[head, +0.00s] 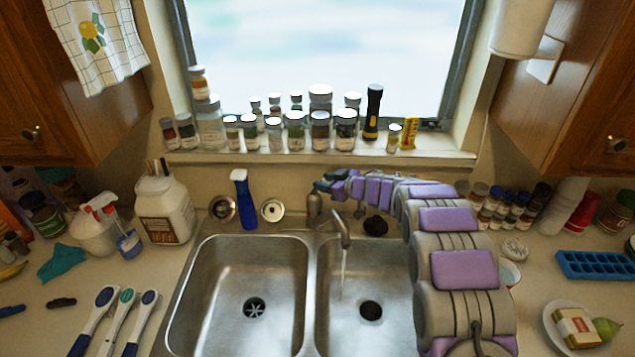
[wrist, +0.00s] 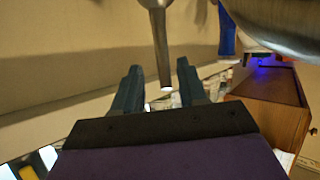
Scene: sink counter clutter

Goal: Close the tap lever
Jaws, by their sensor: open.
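The metal tap (head: 338,228) stands at the back of the double sink, and a thin stream of water (head: 343,262) falls from its spout into the right basin. My arm reaches in from the right, and my gripper (head: 320,183) is just above the tap's base. In the wrist view my gripper (wrist: 158,80) is open, with its two dark fingers apart. A slim metal rod (wrist: 162,50), which looks like the tap lever, comes down between the fingers in the picture. I cannot tell whether it touches them. A rounded metal part (wrist: 275,25) fills the upper right.
Spice jars (head: 295,130) and a black flashlight (head: 373,112) line the window sill close behind my gripper. A blue spray bottle (head: 243,197) stands left of the tap. Brushes (head: 120,318) lie on the left counter. Both basins (head: 235,290) look empty.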

